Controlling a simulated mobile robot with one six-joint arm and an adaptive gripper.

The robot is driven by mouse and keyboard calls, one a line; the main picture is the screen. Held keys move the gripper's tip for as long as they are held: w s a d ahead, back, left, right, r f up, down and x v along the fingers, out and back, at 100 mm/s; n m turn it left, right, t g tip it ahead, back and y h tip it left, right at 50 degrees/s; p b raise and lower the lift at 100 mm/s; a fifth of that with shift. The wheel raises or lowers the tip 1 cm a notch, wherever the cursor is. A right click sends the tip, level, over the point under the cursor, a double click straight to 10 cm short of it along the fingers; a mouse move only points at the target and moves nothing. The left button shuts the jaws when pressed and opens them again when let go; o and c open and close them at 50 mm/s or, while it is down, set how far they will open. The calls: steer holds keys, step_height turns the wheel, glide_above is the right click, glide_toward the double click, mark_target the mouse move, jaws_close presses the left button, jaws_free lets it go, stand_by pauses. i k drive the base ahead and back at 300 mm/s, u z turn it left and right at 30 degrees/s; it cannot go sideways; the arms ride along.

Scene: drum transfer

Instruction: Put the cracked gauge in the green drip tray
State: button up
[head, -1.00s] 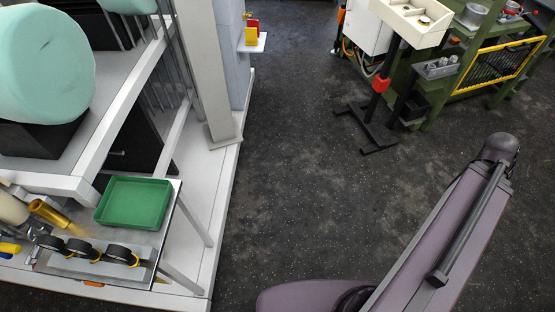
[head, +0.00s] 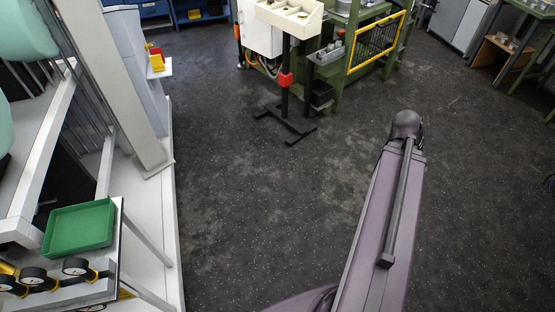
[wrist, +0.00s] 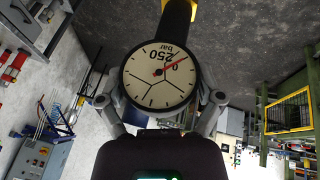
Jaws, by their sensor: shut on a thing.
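My gripper (wrist: 160,106) is shut on a round gauge (wrist: 158,73) in the wrist view. The gauge has a cream dial with a red needle, a "250 bar" marking and dark branching crack lines. A yellow part shows behind its black stem. The green drip tray (head: 79,229) is at the lower left of the head view, on a small table, and looks empty. My gripper is outside the head view; only my purple arm shows there.
Several black-and-yellow gauges (head: 76,266) stand in a row in front of the tray. A white post (head: 128,90) rises behind the table. A stand with a cream bin (head: 289,16) is at the back. The dark floor (head: 240,190) between is clear.

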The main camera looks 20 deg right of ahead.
mark_target(83, 230)
steer(key=z, duration=0.1)
steer(key=k, duration=0.9)
steer(key=u, duration=1.85)
steer(key=i, duration=0.8)
